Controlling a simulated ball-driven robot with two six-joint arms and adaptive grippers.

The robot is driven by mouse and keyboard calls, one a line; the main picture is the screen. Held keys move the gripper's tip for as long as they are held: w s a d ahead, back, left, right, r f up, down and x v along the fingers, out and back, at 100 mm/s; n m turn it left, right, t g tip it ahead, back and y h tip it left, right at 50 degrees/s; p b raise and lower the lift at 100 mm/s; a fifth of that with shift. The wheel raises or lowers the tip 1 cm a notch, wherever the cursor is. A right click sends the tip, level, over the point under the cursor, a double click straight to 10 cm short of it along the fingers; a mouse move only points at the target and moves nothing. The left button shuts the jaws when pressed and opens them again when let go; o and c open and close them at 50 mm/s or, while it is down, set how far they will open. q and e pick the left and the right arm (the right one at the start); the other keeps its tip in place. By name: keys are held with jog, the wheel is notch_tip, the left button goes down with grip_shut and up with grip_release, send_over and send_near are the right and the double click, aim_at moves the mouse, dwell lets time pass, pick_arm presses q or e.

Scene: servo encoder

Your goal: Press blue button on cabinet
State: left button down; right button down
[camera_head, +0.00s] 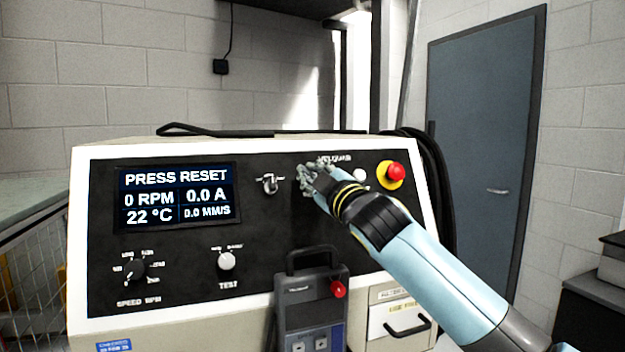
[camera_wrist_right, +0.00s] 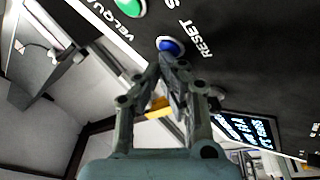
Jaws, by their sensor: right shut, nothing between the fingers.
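The blue button (camera_wrist_right: 170,45) shows in the right wrist view beside the label RESET, on the black panel of the cabinet (camera_head: 180,270). My right gripper (camera_head: 306,178) is shut and empty in front of the panel's upper middle. In the right wrist view, its fingertips (camera_wrist_right: 172,62) lie at the button's lower edge; I cannot tell whether they touch. In the head view the blue button is hidden behind my gripper. The cabinet's screen (camera_head: 178,197) reads PRESS RESET and 0 RPM. My left gripper is not in view.
A green button (camera_wrist_right: 130,6) is near the blue one. A toggle switch (camera_head: 269,185) sits left of my gripper, and a red emergency stop (camera_head: 396,172) to the right. A handheld box (camera_head: 311,300) hangs in front of the lower panel. Black cables lie on and beside the cabinet.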

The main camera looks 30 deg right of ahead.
dwell(0.3)
jog(key=shift+s+a+r, duration=0.1)
jog(key=shift+s+r, duration=0.1)
jog(key=shift+s, duration=0.25)
jog(key=s+r, duration=0.1)
jog(key=s+a+p, duration=0.1)
jog(key=s, duration=0.1)
jog(key=s+r+p, duration=0.1)
jog(key=s, duration=0.1)
jog(key=shift+s+a+r, duration=0.1)
jog(key=shift+a+r, duration=0.05)
jog(key=shift+r, duration=0.15)
jog(key=shift+f, duration=0.1)
dwell(0.6)
